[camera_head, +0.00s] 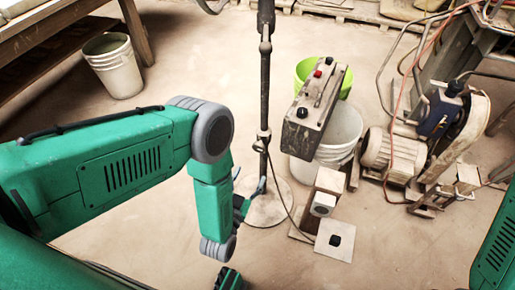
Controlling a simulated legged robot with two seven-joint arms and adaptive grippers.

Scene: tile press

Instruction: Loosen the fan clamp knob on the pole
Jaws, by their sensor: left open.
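A dark pole (264,95) stands upright on a round pale base (268,208) in the middle of the view. It has a collar (265,47) high up and a small clamp-like fitting (262,140) lower down. I cannot tell for sure which of these carries the fan clamp knob. My left gripper (250,182) is open beside the lower pole, just above the base and below the lower fitting. Its fingers point up toward the pole, and nothing shows between them. My right gripper is out of view; only part of my right arm shows at the right edge.
A control box (316,103) with a red button stands right of the pole, before a green bucket (342,83) and a white bucket (340,130). A motor (392,153) and cables lie farther right. A white bucket (114,66) stands by a wooden table (50,35).

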